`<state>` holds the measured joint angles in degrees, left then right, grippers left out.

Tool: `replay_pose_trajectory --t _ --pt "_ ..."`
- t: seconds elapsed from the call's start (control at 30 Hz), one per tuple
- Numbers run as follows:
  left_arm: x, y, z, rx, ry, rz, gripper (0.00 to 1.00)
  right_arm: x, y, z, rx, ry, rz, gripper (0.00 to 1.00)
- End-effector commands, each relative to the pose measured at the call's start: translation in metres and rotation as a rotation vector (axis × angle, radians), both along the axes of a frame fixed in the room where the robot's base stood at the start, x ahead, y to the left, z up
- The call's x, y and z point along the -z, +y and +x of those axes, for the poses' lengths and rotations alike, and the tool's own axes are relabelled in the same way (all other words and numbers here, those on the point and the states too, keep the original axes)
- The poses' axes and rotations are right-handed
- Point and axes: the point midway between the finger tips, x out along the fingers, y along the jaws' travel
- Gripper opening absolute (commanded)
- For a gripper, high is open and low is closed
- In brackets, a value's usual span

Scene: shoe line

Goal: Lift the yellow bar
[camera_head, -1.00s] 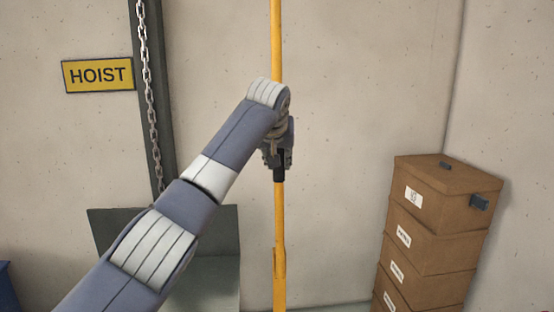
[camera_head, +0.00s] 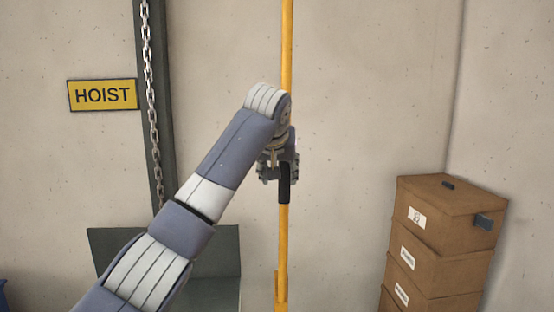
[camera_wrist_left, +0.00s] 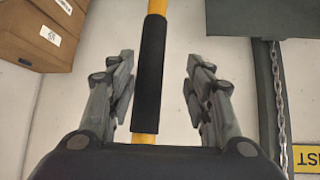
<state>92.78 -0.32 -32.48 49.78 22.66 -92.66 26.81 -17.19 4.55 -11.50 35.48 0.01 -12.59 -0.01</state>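The yellow bar (camera_head: 285,245) is a long upright pole in front of the wall, running past the top and bottom of the head view. It has a black grip sleeve (camera_head: 284,186) at my left gripper's height. My left gripper (camera_head: 279,172) is at the sleeve; its wrist hides part of the bar. In the left wrist view, the fingers of my left gripper (camera_wrist_left: 163,88) stand apart on both sides of the black sleeve (camera_wrist_left: 148,80), with visible gaps and no contact. My right gripper is in neither view.
A yellow HOIST sign (camera_head: 102,95) hangs on the wall at left. A chain (camera_head: 151,105) runs down a dark post (camera_head: 160,150), with a grey panel (camera_head: 225,260) below. Stacked brown boxes (camera_head: 450,230) stand at right. Space between bar and boxes is clear.

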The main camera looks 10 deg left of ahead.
Motion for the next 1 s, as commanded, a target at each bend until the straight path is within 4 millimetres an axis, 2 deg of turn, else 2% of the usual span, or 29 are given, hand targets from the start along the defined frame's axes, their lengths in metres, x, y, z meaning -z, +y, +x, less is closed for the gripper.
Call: replay_pose_trajectory --t 0.1,0.23,0.5,0.83,0.93,1.0 --pt "-0.021 0.000 -0.019 0.000 -0.007 -0.001 0.46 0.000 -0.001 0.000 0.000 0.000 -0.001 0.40" --pt "-0.038 0.000 -0.036 -0.001 -0.005 -0.001 0.46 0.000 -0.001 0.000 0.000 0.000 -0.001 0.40" --pt "-0.051 -0.001 -0.052 -0.001 0.000 0.001 0.46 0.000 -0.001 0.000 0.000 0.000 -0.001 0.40" --pt "-0.050 -0.001 -0.052 0.001 0.003 0.001 0.46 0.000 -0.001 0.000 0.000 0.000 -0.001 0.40" --pt "-0.033 -0.002 -0.049 0.012 0.015 0.001 0.46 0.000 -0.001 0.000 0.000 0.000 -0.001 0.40" --pt "-0.009 -0.004 -0.046 0.028 0.031 0.002 0.46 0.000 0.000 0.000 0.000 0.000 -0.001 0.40"
